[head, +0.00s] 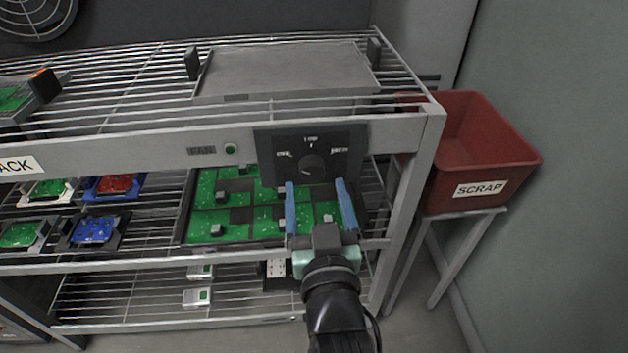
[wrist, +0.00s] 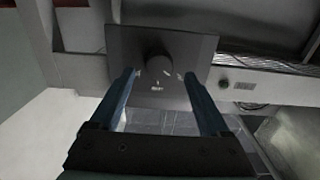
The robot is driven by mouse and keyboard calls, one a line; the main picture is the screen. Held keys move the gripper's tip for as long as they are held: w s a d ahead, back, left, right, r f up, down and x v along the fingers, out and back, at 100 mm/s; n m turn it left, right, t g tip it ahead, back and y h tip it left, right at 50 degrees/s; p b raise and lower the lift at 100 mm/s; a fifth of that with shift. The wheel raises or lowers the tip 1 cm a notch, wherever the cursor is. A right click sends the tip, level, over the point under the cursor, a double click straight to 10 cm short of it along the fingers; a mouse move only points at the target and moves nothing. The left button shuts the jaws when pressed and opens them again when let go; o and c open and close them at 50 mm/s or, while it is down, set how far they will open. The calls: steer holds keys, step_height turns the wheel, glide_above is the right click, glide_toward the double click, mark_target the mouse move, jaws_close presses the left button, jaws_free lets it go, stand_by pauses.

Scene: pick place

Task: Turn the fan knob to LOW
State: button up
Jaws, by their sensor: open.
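The fan knob (head: 312,165) is a dark round dial on a dark square panel (head: 348,137) at the right end of the shelf's front rail. Small white labels sit left, above and right of it; the top one appears to read LOW. I cannot tell which way the knob points. My gripper (head: 315,183) is open, its two blue fingers spread just below the knob and apart from it. In the wrist view the knob (wrist: 157,62) lies between and just beyond the fingertips (wrist: 159,74). Nothing is held.
A FAN label with a small green button (head: 231,150) is left of the panel. Green circuit boards (head: 235,228) lie on the shelf below, behind my gripper. A grey tray (head: 285,70) rests on the top rack. A red SCRAP bin (head: 505,148) stands on the right.

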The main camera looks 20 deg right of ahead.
mark_target(313, 175)
steer(key=shift+x, duration=1.6)
steer(key=shift+c, duration=0.3)
jaws_close()
